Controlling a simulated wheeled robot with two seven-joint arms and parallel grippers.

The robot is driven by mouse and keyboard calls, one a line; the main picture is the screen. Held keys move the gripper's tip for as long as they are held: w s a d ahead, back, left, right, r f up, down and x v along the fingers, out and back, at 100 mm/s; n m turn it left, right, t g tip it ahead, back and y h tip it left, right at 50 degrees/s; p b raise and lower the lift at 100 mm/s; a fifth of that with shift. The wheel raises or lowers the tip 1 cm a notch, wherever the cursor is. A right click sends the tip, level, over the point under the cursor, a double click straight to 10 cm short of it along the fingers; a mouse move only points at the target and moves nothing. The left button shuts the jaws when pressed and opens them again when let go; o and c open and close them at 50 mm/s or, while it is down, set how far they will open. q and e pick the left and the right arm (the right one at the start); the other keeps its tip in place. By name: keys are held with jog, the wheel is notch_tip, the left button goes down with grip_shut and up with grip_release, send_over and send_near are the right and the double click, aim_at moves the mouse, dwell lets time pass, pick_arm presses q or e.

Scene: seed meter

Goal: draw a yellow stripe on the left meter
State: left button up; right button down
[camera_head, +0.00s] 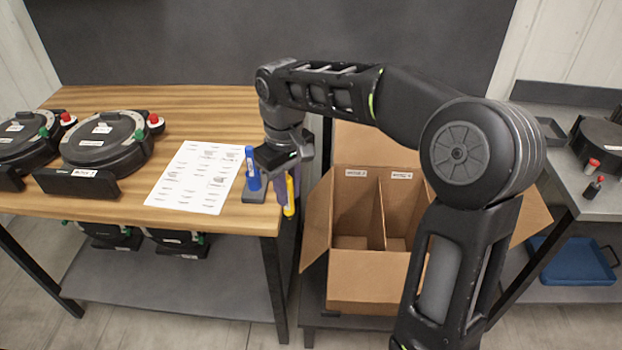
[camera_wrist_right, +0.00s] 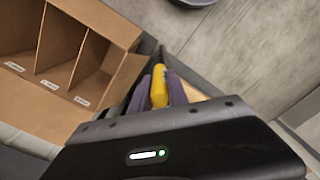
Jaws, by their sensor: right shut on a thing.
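My right gripper (camera_head: 284,187) is shut on a yellow marker (camera_head: 290,196), held upright just past the right edge of the wooden table. The yellow marker also shows between purple fingers in the right wrist view (camera_wrist_right: 159,86). A blue marker (camera_head: 253,170) stands upright in a dark holder (camera_head: 262,194) beside the gripper. The left meter (camera_head: 20,142), black and round with a red knob and green parts, sits at the table's far left, partly cut off by the frame. A second similar meter (camera_head: 105,145) stands right of it. My left gripper is not in view.
A paper sheet (camera_head: 194,178) lies between the meters and the marker holder. An open cardboard box (camera_head: 372,280) with compartments stands right of the wooden table (camera_head: 200,110). More meters hang or rest below the tabletop. A grey side table (camera_head: 590,185) is at right.

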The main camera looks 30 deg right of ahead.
jog(key=w+a+f+m, duration=0.2)
jog(key=w+a+f, duration=0.2)
jog(key=a+f, duration=0.3)
jog(key=shift+w+a+f, duration=0.3)
jog(key=shift+w+f, duration=0.1)
jog(key=shift+f, duration=0.45)
jog(key=shift+a, duration=0.1)
